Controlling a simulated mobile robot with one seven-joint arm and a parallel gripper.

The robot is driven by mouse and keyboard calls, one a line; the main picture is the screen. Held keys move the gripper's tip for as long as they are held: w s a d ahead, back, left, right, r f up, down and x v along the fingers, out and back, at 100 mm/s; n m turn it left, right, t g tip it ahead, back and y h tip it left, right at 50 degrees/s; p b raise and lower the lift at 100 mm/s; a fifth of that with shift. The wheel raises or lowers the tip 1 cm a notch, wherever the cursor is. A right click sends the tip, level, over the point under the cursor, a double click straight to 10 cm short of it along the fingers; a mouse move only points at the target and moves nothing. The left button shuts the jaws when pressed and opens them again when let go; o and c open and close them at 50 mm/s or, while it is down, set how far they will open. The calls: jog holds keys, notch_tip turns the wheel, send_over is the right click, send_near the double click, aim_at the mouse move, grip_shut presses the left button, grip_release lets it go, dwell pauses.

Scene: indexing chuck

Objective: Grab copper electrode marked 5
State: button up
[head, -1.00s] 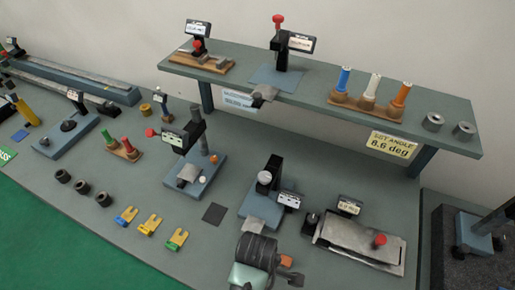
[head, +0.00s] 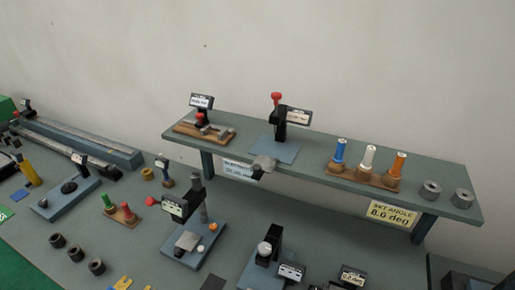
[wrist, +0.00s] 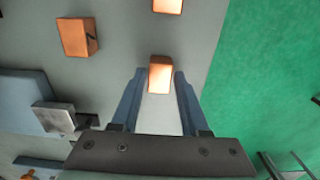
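Three copper blocks show in the wrist view. One copper block (wrist: 160,74) lies between and just past the fingertips of my gripper (wrist: 160,78), with a narrow gap on each side. My gripper is open, and its two blue-grey fingers point toward this block. A second copper block (wrist: 77,37) at the upper left has a dark mark on one face, too small to read. A third copper block (wrist: 167,5) is cut off by the top edge. I see no readable 5 on any of them. Neither the copper blocks nor my gripper shows in the head view.
In the wrist view, a blue-grey fixture with a metal block (wrist: 54,117) stands at the left. Green floor (wrist: 260,70) lies beyond the bench edge at the right. The head view shows a raised shelf (head: 320,150) with gauges and colored cylinders, and several tools on the bench below.

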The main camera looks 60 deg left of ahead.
grip_shut()
jog(key=shift+r, duration=0.15)
